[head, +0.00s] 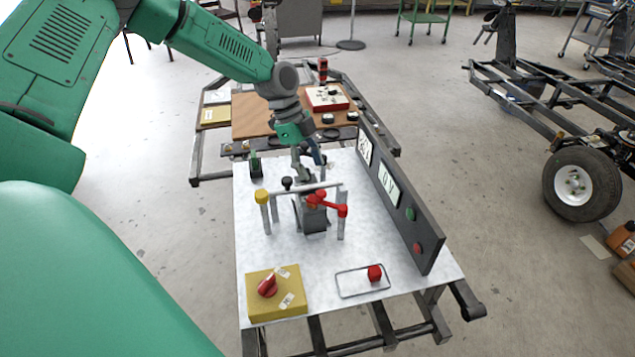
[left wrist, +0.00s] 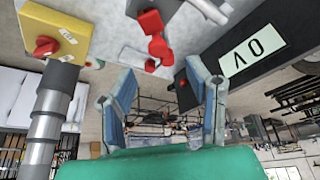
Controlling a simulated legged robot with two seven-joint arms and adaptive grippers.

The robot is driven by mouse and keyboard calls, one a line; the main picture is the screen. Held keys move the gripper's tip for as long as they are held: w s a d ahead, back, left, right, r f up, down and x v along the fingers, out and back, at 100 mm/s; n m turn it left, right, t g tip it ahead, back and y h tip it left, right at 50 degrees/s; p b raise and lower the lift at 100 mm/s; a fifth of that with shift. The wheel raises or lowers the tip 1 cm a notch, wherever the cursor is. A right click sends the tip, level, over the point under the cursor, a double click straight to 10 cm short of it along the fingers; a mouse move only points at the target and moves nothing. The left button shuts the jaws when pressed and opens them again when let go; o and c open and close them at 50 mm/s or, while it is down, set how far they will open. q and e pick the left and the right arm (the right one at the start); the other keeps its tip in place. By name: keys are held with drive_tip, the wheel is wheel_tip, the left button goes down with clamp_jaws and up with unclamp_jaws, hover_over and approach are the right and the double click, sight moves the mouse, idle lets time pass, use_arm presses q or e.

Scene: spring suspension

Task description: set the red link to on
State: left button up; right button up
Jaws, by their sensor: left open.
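The red link (head: 327,202) is a short red bar with red knobs at its ends, on the grey central fixture (head: 313,220) of the white bench top. In the left wrist view the red link (left wrist: 155,37) shows at top centre, beyond the fingertips. My left gripper (head: 308,165) is above and behind the fixture, pointing down. Its blue-grey fingers stand wide apart and nothing is between them in the left wrist view (left wrist: 163,90). Whether a fingertip touches the fixture's rear cannot be told. My right gripper is not in view.
A yellow box (head: 290,300) with a red knob is at front left. A yellow-topped post (head: 263,200) stands left of the fixture. A dark panel (head: 405,210) reading 0V borders the right. The front middle is clear.

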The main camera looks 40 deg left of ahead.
use_arm(q)
drive_tip(key=v, duration=0.5)
drive_tip(key=shift+a, duration=0.15)
idle(0.3)
